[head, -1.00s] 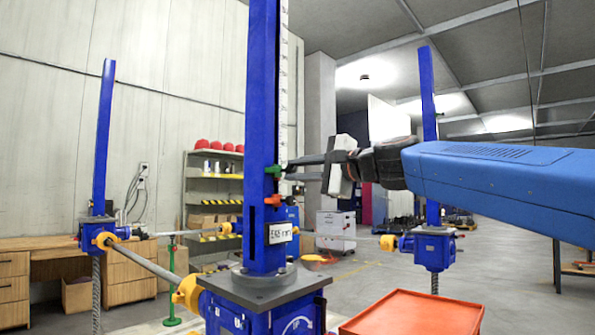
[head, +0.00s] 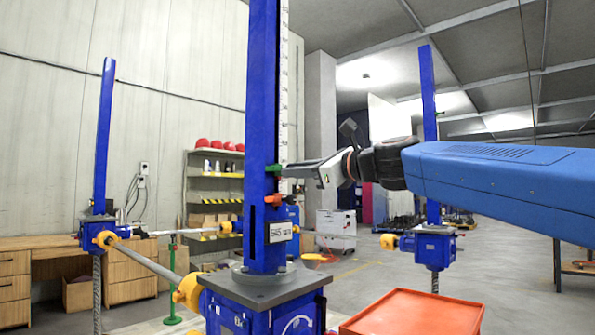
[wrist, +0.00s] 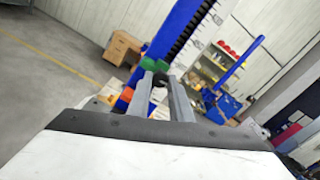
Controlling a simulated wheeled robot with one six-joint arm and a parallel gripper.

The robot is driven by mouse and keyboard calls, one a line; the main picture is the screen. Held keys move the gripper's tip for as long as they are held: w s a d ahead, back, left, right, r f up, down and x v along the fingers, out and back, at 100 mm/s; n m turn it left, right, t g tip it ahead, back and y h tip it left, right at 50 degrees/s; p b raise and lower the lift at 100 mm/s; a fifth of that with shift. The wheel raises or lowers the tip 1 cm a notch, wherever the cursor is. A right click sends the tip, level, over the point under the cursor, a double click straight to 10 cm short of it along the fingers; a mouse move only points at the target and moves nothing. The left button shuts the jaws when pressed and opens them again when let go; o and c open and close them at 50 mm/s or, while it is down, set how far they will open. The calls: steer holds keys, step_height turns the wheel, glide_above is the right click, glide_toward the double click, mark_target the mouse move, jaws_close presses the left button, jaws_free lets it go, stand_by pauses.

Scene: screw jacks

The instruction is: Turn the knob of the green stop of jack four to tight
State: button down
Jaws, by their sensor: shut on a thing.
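The nearest jack has a tall blue column (head: 263,120) with a scale strip along it. The green stop (head: 273,169) sits on this column, just above an orange stop (head: 273,198). My gripper (head: 288,171) reaches in from the right at the height of the green stop. In the wrist view, my gripper (wrist: 163,92) has its two grey fingers shut on the small dark knob (wrist: 160,80) of the green stop (wrist: 153,64). The orange stop (wrist: 124,97) is beside the left finger. In the head view the fingers hide the knob. No jack number is readable.
An orange tray (head: 415,314) is at the lower right, near the jack's grey base plate (head: 263,285). Other blue jacks stand at left (head: 103,150) and right (head: 432,245). A yellow-ended shaft (head: 150,262) runs to the left jack. A shelf (head: 212,185) is behind.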

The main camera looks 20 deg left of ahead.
steer(key=shift+f+m, duration=0.15)
steer(key=shift+m, duration=0.45)
steer(key=c, duration=1.6)
jaws_free()
steer(key=v, duration=1.7)
steer(key=shift+s+d, duration=0.15)
steer(key=shift+d, duration=0.05)
